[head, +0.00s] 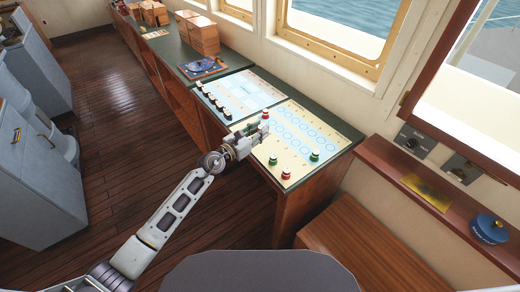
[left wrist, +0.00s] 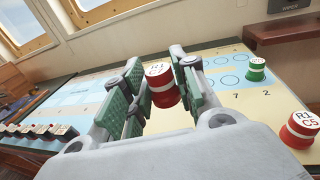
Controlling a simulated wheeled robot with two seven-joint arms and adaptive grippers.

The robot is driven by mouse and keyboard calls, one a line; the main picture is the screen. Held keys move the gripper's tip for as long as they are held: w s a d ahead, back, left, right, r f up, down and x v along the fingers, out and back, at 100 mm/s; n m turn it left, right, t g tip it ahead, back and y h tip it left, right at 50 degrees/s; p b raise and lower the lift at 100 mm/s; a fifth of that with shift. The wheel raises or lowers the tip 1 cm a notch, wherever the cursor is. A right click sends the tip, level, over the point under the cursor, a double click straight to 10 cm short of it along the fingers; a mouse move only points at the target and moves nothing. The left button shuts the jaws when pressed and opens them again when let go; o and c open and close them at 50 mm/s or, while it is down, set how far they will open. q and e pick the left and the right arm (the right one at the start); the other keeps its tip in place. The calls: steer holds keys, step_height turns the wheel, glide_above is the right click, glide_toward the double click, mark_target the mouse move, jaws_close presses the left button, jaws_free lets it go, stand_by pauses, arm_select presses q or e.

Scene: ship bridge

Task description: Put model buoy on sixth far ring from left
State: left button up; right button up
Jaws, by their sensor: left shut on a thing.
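My left gripper (head: 257,132) is shut on a red and white model buoy (left wrist: 160,85), held above the ring chart; its top reads R1 and what looks like C7. In the head view this buoy shows small at the fingertips (head: 265,114). The chart (head: 334,152) has two rows of blue rings (head: 303,124) along its far part. My right gripper is out of view.
A second chart board (head: 243,92) lies left of the ring chart, with several dark pieces (head: 212,100) along its near edge. Wooden boxes (head: 204,36) stand farther along the counter. Windows and a wall lie behind; a wooden bench (head: 375,240) is at the right.

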arm_select(q)
step_height(320, 180, down, 4)
steer(key=shift+r+b, duration=0.25)
steer(key=shift+b, duration=0.7)
steer(key=shift+f+b, duration=0.3)
steer(key=shift+f, duration=0.15)
steer(key=shift+f, duration=0.1)
